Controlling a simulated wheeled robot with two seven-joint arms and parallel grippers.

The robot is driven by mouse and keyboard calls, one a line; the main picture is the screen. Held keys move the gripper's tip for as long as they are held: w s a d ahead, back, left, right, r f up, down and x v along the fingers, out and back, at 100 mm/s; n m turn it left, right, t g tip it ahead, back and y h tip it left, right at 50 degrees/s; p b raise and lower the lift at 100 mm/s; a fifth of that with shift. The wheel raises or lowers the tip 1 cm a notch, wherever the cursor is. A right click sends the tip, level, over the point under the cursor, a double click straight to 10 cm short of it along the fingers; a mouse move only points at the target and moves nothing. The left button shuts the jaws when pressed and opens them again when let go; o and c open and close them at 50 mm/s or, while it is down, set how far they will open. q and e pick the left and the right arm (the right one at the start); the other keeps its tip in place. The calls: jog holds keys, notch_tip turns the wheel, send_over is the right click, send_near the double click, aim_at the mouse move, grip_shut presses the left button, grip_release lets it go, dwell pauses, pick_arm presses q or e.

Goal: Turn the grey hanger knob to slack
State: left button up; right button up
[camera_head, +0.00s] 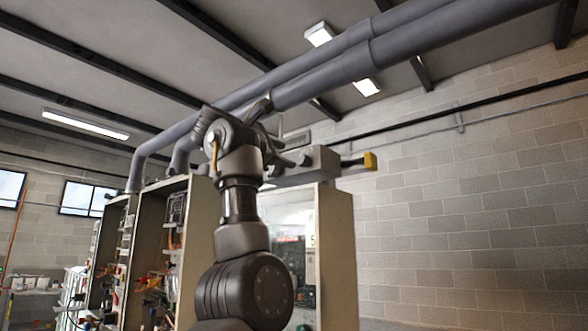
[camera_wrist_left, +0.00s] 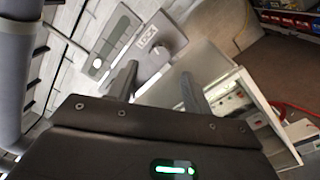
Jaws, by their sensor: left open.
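A small grey knob (camera_wrist_left: 159,53) sticks out of a light grey hanger box (camera_wrist_left: 150,38) in the left wrist view, just beside a label reading LOCK. The same box (camera_head: 318,162) appears in the head view above the cabinets, near the big pipes. My left gripper (camera_wrist_left: 158,73) is open, its two dark fingers pointing at the box with the knob between them in the picture. I cannot tell whether the fingers touch the knob. In the head view my left wrist hides the knob. My right gripper is in neither view.
Two thick grey pipes (camera_head: 350,50) run overhead, close to my wrist. A yellow-tipped part (camera_head: 370,161) juts from the box's right end. Open cabinets (camera_head: 180,240) stand below and left. The brick wall (camera_head: 470,220) at right has free room before it.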

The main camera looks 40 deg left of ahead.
pick_arm(q)
jog(key=s+b, duration=0.1)
jog(key=s, duration=0.3)
jog(key=shift+f, duration=0.1)
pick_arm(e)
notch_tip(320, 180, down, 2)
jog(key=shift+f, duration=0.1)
pick_arm(q)
jog(key=shift+w+d, duration=0.1)
